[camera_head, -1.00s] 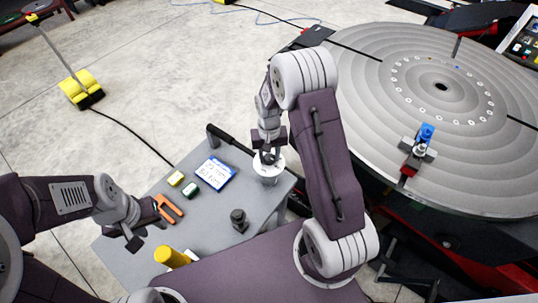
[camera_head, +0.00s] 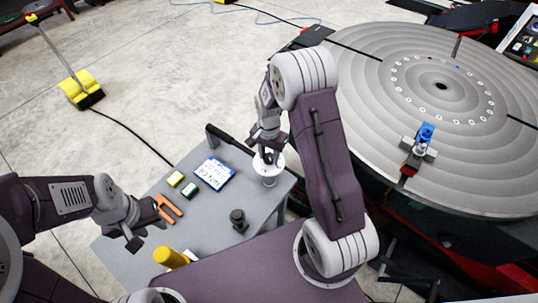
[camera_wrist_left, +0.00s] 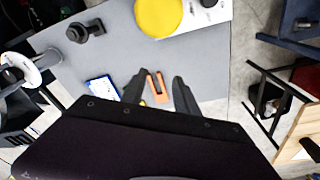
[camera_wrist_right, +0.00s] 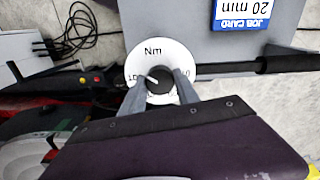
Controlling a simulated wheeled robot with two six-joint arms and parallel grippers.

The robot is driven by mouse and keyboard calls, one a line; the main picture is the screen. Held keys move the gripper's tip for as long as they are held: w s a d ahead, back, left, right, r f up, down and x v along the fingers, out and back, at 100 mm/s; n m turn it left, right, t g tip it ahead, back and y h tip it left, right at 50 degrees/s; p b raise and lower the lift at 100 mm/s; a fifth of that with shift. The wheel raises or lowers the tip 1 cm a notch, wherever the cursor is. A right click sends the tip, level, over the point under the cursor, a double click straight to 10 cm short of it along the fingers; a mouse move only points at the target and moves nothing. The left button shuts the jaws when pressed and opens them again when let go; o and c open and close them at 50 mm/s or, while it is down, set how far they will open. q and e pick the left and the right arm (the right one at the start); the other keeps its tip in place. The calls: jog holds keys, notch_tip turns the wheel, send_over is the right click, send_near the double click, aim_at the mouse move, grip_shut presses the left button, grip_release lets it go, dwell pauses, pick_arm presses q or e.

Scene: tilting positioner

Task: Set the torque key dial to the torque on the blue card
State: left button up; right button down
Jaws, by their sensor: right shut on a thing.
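The torque key dial is a white disc (camera_wrist_right: 152,56) marked "Nm", with a black knob (camera_wrist_right: 160,79) bearing a white pointer line. In the head view the dial (camera_head: 268,180) sits at the table's right end. My right gripper (camera_wrist_right: 158,88) is shut on the knob; its fingers hide part of the scale. It also shows in the head view (camera_head: 266,150). The blue card (camera_head: 214,173) lies flat left of the dial; its handwriting is too small to read surely. My left gripper (camera_head: 147,224) is open and empty.
On the grey table (camera_head: 215,215) lie an orange forked piece (camera_head: 168,207), yellow (camera_head: 175,179) and green (camera_head: 190,189) blocks, a black knobbed part (camera_head: 238,220) and a yellow cylinder (camera_head: 170,257). A large round positioner table (camera_head: 430,120) stands at the right.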

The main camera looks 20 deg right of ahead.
jog(key=m, duration=0.4)
jog(key=shift+m, duration=0.3)
jog(key=m, duration=0.3)
jog(key=shift+m, duration=0.4)
jog(key=m, duration=0.4)
jog(key=shift+m, duration=2.1)
jog(key=shift+b, duration=0.3)
jog(key=c, duration=0.9)
grip_release()
jog(key=shift+r, duration=0.1)
